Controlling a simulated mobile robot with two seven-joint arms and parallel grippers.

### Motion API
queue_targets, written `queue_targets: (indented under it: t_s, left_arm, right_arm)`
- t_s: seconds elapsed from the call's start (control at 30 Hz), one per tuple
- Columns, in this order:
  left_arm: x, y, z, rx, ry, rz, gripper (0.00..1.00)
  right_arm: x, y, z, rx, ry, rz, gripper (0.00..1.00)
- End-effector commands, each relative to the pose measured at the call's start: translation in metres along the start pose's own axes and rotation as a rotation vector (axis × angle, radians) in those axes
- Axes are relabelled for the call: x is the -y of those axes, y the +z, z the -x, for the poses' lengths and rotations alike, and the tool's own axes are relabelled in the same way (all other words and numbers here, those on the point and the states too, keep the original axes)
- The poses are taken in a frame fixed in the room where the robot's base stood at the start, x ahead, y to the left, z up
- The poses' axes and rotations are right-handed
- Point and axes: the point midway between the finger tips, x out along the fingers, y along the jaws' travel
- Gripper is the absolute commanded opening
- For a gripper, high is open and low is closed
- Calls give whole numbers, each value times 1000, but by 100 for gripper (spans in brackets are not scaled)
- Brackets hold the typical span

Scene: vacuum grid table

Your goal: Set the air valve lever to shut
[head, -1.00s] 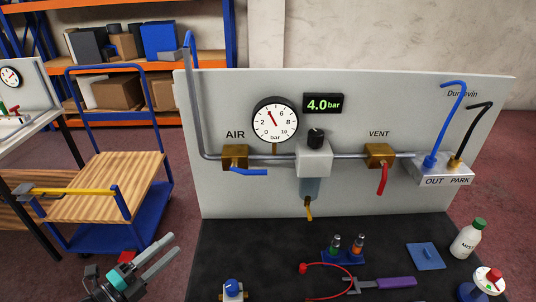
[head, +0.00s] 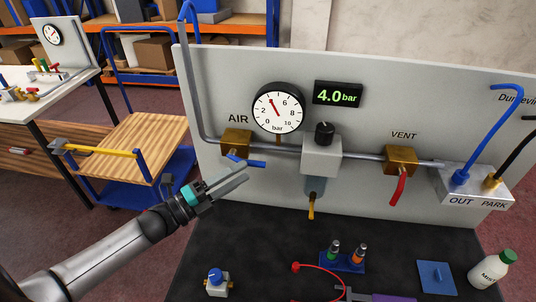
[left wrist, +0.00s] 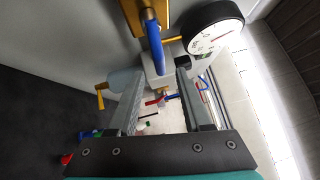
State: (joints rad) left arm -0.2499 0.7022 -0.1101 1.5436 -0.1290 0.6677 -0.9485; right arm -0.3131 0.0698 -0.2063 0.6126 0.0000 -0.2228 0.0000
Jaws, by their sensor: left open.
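The blue air valve lever (head: 250,163) sits on the brass AIR valve (head: 237,142) at the left of the upright panel. It points right, roughly along the pipe. My left gripper (head: 243,172) is open and empty, with its fingertips just below and in front of the lever. In the left wrist view the blue lever (left wrist: 154,45) lies in line with the gap between the two open fingers (left wrist: 160,78), toward their tips; I cannot tell whether they touch it. The dial gauge (head: 278,108) and the display (head: 338,93), reading 4.0 bar, are above. My right gripper is not in view.
A regulator with a black knob (head: 324,133) stands right of the lever. The VENT valve's red lever (head: 398,187) hangs down further right. A small blue-knobbed valve (head: 216,282) and a coupling stand (head: 343,261) are on the dark bench below. A wooden-topped cart (head: 128,147) is left.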

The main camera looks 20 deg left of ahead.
Motion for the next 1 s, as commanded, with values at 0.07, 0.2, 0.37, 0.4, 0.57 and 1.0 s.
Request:
queue_targets:
  t_s: [0.07,0.2,0.37,0.4,0.57,1.0]
  left_arm:
    - [2,1,-14,0,-3,-2,50]
    - [2,0,-36,0,-3,-1,50]
    - [1,0,-58,0,-1,-1,50]
    - [1,0,-63,0,-1,-1,50]
    - [0,0,-78,1,0,-1,50]
    - [0,0,-86,0,1,0,50]
  right_arm:
    - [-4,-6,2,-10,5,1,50]
    - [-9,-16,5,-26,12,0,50]
    - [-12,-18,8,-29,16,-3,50]
    - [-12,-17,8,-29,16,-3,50]
    - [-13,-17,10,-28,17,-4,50]
    - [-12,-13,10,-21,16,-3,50]
